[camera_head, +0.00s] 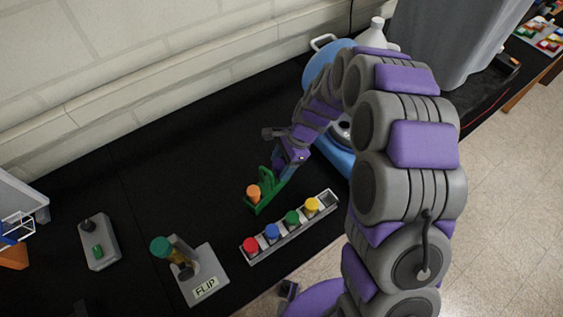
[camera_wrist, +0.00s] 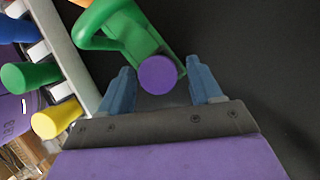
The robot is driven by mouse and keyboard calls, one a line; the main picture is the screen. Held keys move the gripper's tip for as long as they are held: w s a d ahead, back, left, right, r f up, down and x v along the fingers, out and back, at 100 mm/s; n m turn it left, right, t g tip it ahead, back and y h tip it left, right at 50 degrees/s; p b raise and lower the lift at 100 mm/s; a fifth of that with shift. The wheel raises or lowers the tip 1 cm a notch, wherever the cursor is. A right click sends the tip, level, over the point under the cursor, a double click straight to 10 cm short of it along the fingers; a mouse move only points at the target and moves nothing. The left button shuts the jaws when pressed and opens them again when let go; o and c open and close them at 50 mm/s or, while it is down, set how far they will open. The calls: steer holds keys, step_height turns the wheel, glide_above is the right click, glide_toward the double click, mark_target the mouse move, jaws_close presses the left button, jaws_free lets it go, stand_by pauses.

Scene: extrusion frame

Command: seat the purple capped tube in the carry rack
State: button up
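The purple capped tube (camera_wrist: 158,75) shows in the wrist view as a round purple cap, seen end-on, at the near end of the green carry rack (camera_wrist: 146,38). Its body is hidden under the cap, so how deep it sits cannot be told. My gripper (camera_wrist: 162,84) is open, with one blue finger on each side of the cap; a gap shows on the right, and the left finger is very close. In the head view my gripper (camera_head: 281,169) is at the far end of the carry rack (camera_head: 265,203) and hides the purple tube. An orange capped tube (camera_head: 253,191) stands in the rack.
A pale rack (camera_head: 290,228) with red, blue, green and yellow caps lies close in front of the carry rack. A FLIP stand (camera_head: 203,271) holds a teal-capped tube at left. A blue machine (camera_head: 323,64) stands behind my arm.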

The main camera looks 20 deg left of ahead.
steer(key=p+v, duration=0.1)
steer(key=v, duration=1.1)
steer(key=shift+r, duration=0.1)
steer(key=s+d+r+n+h, duration=0.2)
steer(key=s+d+r+n, duration=0.4)
steer(key=s+d+r, duration=0.5)
steer(key=s+d+n, duration=0.1)
steer(key=s+d, duration=0.3)
steer(key=s, duration=0.2)
steer(key=s+d+n+h, duration=0.1)
steer(key=s+d+n, duration=0.1)
steer(key=s, duration=0.4)
steer(key=s+d+n+t, duration=0.1)
steer(key=s+d, duration=0.4)
steer(key=s, duration=0.1)
steer(key=shift+s+d+f+n+h, duration=0.3)
steer(key=shift+s+f+n+h, duration=0.05)
steer(key=shift+s+n+h, duration=0.05)
steer(key=shift+f, duration=0.1)
